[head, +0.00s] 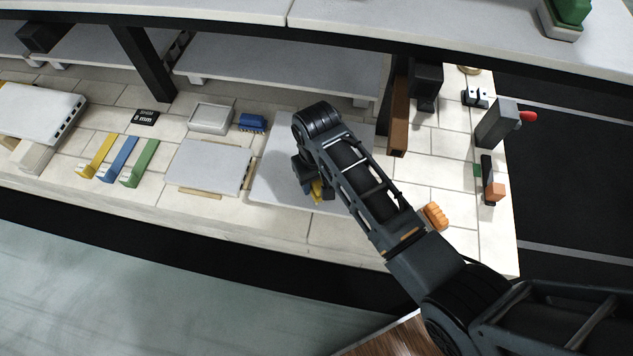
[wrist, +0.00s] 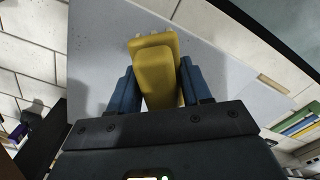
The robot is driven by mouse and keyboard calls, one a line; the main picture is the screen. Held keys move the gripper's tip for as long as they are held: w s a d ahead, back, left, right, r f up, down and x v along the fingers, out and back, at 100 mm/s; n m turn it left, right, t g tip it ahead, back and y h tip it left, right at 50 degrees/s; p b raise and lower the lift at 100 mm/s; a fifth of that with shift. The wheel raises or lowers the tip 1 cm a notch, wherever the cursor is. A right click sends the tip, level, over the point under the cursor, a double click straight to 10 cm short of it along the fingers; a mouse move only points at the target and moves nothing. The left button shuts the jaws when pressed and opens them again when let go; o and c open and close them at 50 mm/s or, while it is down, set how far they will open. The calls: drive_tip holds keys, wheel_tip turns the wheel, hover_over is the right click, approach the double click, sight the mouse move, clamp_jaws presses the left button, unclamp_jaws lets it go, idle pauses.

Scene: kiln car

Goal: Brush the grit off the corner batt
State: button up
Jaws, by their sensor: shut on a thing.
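My gripper (wrist: 160,85) is shut on a yellow brush (wrist: 157,72), with a blue finger on each side of it. Pale bristle tips show at the brush's far end. In the head view only a bit of the yellow brush (head: 317,190) shows, below my wrist. A flat grey batt (head: 272,180), which I take to be the corner batt, lies under my gripper, partly hidden by my arm. It also fills much of the wrist view (wrist: 232,62). I cannot tell whether the bristles touch it. I cannot make out any grit on it.
Another grey slab (head: 208,166) lies to the left on thin strips. Yellow, blue and green pieces (head: 140,163) stand left of it. A white tray (head: 210,118) and a blue brush-like block (head: 252,122) lie behind. A brown post (head: 398,125) and orange block (head: 435,215) are right. Shelves overhang the back.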

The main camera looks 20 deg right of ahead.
drive_tip(key=shift+r, duration=1.8)
drive_tip(key=d, duration=0.2)
drive_tip(key=d+b, duration=0.1)
drive_tip(key=s+d+r, duration=0.1)
drive_tip(key=d, duration=0.1)
drive_tip(key=shift+d, duration=0.3)
drive_tip(key=shift+d, duration=0.1)
